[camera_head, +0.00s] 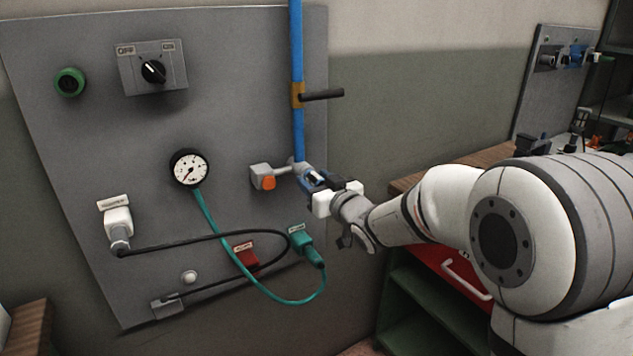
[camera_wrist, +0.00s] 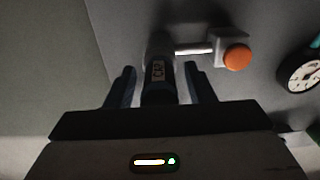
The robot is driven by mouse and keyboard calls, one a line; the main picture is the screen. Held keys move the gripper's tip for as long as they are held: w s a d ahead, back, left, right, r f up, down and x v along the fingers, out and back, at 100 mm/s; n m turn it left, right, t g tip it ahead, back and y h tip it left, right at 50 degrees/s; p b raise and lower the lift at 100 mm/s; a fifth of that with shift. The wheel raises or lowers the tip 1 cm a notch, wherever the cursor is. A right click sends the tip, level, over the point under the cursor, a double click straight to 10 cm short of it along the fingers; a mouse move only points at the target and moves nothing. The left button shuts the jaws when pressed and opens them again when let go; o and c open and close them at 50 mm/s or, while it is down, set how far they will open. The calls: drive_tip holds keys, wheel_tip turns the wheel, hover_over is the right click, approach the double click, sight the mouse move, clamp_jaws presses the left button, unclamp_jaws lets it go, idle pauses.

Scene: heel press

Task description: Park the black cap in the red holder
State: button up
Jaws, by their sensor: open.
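The black cap (camera_wrist: 157,86) is a dark cylinder with a small label, in the middle of the wrist view. It sits on a fitting beside the orange-buttoned block. My gripper (camera_wrist: 160,88) is open, with one blue finger on each side of the cap. Whether the fingers touch it I cannot tell. In the head view my gripper (camera_head: 314,181) is at the lower end of the blue pipe, and it mostly hides the cap. The red holder (camera_head: 247,257) is on the grey panel, below and left of my gripper, with a small label on top.
The block with an orange button (camera_head: 268,183) is just left of my gripper. A blue pipe (camera_head: 297,50) with a dark lever (camera_head: 322,95) runs above. A teal plug (camera_head: 302,243) and its hose, a black cable (camera_head: 190,240) and a gauge (camera_head: 190,168) are near the holder.

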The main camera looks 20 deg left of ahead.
drive_tip(key=shift+c, duration=0.6)
clamp_jaws()
drive_tip(key=shift+d+b, duration=0.1)
drive_tip(key=shift+b, duration=0.2)
drive_tip(key=b+v, duration=0.1)
drive_tip(key=v, duration=0.5)
idle(1.1)
drive_tip(key=shift+s+b, duration=0.1)
drive_tip(key=shift+b, duration=0.25)
drive_tip(key=s+a+f+b, duration=0.3)
drive_tip(key=s+f+b, duration=0.1)
drive_tip(key=f+b, duration=0.4)
drive_tip(key=s+a+f+b, duration=0.4)
drive_tip(key=f+b, duration=0.4)
drive_tip(key=b, duration=0.4)
drive_tip(key=s+a+f+b, duration=0.3)
drive_tip(key=s+f+b, duration=0.1)
drive_tip(key=f+b, duration=0.4)
drive_tip(key=shift+s+b, duration=0.15)
drive_tip(key=shift+b, duration=0.75)
